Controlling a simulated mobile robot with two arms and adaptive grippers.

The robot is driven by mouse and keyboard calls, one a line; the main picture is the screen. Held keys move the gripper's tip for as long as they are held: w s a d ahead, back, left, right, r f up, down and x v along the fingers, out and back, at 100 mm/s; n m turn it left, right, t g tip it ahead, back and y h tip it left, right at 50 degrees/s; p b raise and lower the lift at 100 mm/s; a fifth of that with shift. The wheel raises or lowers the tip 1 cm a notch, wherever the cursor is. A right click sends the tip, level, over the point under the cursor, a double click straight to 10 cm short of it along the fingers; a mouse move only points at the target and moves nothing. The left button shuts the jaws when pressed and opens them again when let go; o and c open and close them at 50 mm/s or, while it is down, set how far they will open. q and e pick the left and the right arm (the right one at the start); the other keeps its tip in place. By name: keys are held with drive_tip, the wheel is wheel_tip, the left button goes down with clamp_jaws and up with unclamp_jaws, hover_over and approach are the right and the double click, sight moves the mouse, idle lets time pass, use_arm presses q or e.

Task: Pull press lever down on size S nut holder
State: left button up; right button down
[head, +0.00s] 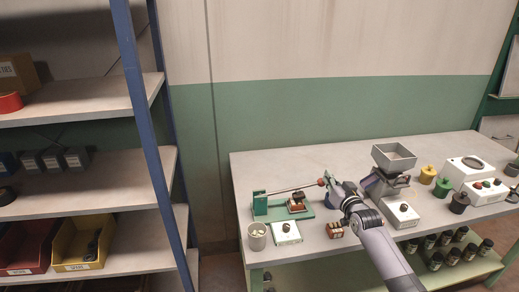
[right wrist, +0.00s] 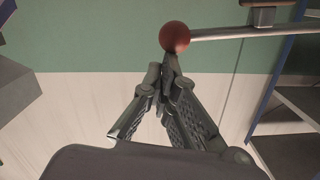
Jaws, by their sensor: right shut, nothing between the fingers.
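The green press (head: 262,208) stands on the left part of the table. Its lever (head: 292,189) is a metal rod, slightly raised toward the right, ending in a red ball knob (head: 321,182). A small reddish-brown holder (head: 296,205) sits on the press base under the lever; its size marking is not readable. My right gripper (head: 328,179) is shut and empty beside the knob. In the right wrist view the closed fingertips (right wrist: 165,73) appear just below the red knob (right wrist: 174,37), with the lever rod (right wrist: 240,33) running right. Contact cannot be told. My left gripper is not in view.
A second small block (head: 334,230) lies near the table's front edge. A cup (head: 257,236) and a white box (head: 286,233) stand before the press. A grey hopper (head: 394,158) stands right of my arm. A blue-framed shelf (head: 137,110) stands at left.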

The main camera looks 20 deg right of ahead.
drive_tip(key=f+b, duration=0.1)
drive_tip(key=f+m, duration=0.1)
drive_tip(key=f, duration=0.1)
drive_tip(key=shift+d+b, duration=0.35)
idle(0.3)
